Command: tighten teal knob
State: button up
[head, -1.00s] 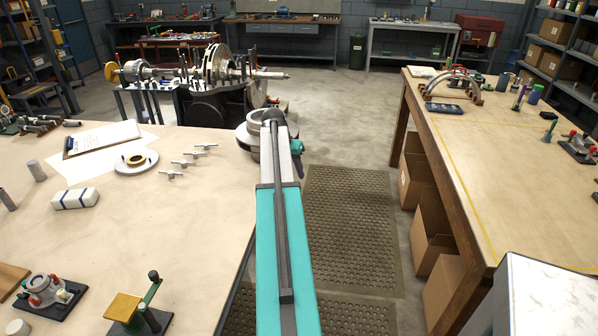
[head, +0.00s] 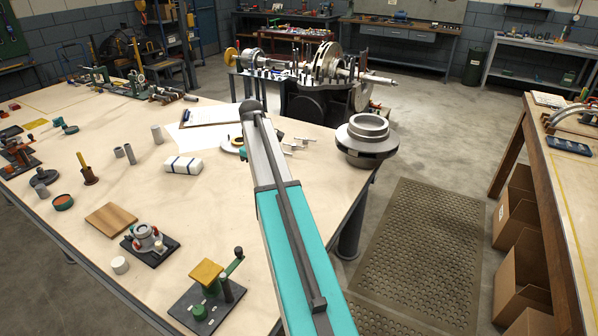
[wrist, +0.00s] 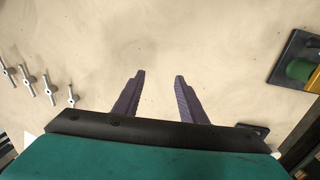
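A dark fixture (head: 192,318) with a tan-yellow plate and a green lever stands near the table's front edge in the head view. A green round knob (wrist: 299,70) on a dark base shows at the upper right of the wrist view. It looks like the same fixture, but I cannot be sure. My gripper (wrist: 159,76) is open and empty, its two purple fingers apart above bare tabletop, to the left of that green knob. In the head view my arm hides the fingers.
Several silver T-shaped pins (wrist: 48,90) lie at the left of the wrist view. A red-and-white fixture (head: 147,238), a wooden board (head: 111,218) and a white block (head: 182,165) lie left of my arm.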

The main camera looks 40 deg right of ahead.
jog(key=w+a+r+n, duration=0.1)
jog(key=w+a+n, duration=0.1)
jog(key=a+n, duration=0.3)
jog(key=w+a+r+n+y, duration=0.1)
jog(key=w+a+n, duration=0.2)
jog(key=a, duration=1)
jog(key=shift+w+a+n, duration=0.2)
jog(key=shift+a+n, duration=0.15)
jog(key=shift+n, duration=0.55)
jog(key=shift+r, duration=0.1)
jog(key=shift+c, duration=0.9)
jog(key=shift+d, duration=0.15)
